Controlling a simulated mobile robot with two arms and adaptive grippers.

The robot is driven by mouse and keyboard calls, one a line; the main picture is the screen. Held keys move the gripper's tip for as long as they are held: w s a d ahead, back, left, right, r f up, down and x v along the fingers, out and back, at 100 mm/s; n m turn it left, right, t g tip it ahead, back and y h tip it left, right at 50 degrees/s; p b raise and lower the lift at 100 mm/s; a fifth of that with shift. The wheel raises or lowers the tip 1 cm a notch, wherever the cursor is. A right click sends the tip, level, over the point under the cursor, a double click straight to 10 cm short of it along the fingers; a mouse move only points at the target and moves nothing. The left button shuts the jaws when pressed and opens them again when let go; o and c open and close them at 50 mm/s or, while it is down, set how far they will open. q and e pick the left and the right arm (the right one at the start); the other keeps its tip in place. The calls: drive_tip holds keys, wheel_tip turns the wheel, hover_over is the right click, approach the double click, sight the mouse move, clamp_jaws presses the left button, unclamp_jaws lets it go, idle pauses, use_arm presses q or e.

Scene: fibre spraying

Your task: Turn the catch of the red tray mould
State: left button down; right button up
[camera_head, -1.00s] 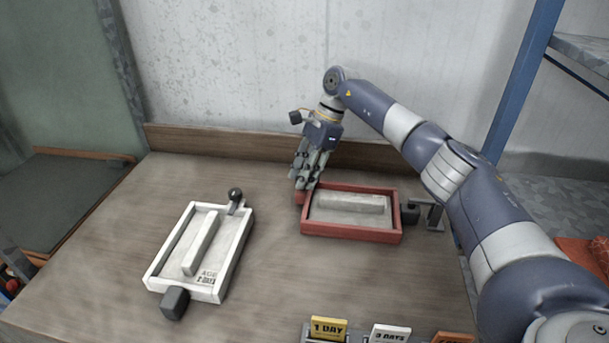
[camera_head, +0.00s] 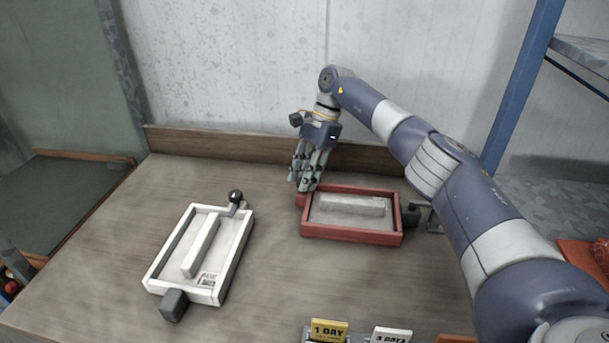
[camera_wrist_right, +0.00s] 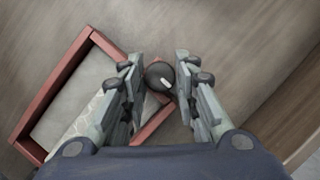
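The red tray mould (camera_head: 349,237) lies on the bench right of centre, a grey bar inside it. It also shows at the left of the right wrist view (camera_wrist_right: 62,84). Its catch shows there as a dark round knob (camera_wrist_right: 160,76) at the tray's corner. My right gripper (camera_head: 303,188) points down at the tray's far left corner. In the wrist view its two fingers (camera_wrist_right: 158,80) stand apart, one on each side of the knob, with a small gap visible on the right. In the head view the gripper hides the knob. My left gripper is out of view.
A white tray mould (camera_head: 233,259) with a black knob (camera_head: 235,196) and a dark block (camera_head: 174,304) lies to the left. Day cards (camera_head: 329,330) stand at the front edge. A wooden board (camera_head: 230,145) backs the bench. Bare bench lies between the trays.

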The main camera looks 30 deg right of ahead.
drive_tip(key=shift+o, duration=1.2)
drive_tip(key=shift+r, duration=0.1)
drive_tip(key=v, duration=1.2)
drive_tip(key=shift+s+a, duration=0.15)
